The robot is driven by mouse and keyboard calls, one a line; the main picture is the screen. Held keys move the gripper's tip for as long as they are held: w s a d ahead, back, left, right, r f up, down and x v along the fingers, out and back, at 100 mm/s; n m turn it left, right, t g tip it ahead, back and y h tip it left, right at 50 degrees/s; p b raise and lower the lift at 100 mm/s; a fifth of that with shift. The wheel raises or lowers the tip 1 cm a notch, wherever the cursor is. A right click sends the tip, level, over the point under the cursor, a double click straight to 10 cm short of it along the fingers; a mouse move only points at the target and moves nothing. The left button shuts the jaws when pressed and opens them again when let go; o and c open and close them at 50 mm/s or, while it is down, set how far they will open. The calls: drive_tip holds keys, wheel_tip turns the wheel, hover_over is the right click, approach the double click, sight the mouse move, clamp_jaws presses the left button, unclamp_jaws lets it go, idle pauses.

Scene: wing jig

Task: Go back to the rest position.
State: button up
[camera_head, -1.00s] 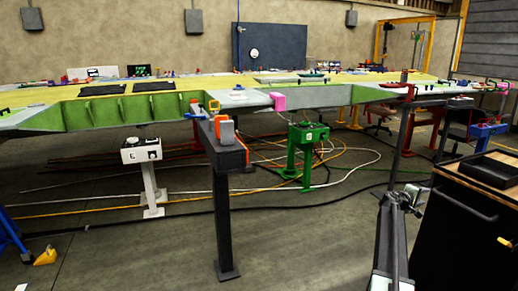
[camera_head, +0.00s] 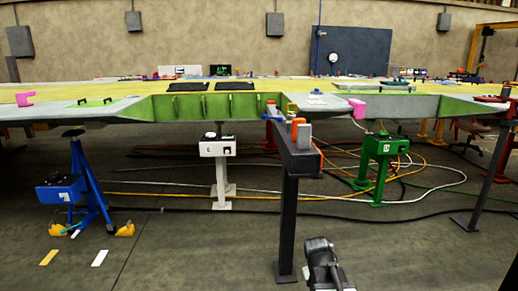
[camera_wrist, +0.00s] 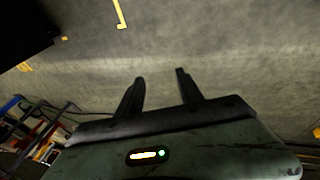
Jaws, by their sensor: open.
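My gripper (camera_wrist: 160,74) shows in the wrist view with its two dark fingers apart and nothing between them. Bare grey floor (camera_wrist: 220,40) lies beyond the fingertips. In the head view, part of my arm rises from the bottom edge, right of centre, in front of the dark stand's foot. The gripper's fingers cannot be made out there.
The long wing (camera_head: 350,103) spans the head view. A dark post stand (camera_head: 289,220) stands under it near my arm. A blue stand (camera_head: 88,190), a white stand (camera_head: 221,172) and a green stand (camera_head: 378,165) stand further off. Cables cross the floor; the front left floor is mostly clear.

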drive_tip(key=s+a+m+g+y+p, duration=0.25)
drive_tip(key=s+a, duration=0.35)
drive_tip(key=s, duration=0.4)
wheel_tip(320, 180, up, 24)
drive_tip(key=p, duration=2.3)
drive_tip(key=shift+w+d+n, duration=0.25)
drive_tip(key=shift+n, duration=0.2)
drive_tip(key=shift+g, duration=0.25)
drive_tip(key=shift+f, duration=0.1)
drive_tip(key=shift+c, duration=0.7)
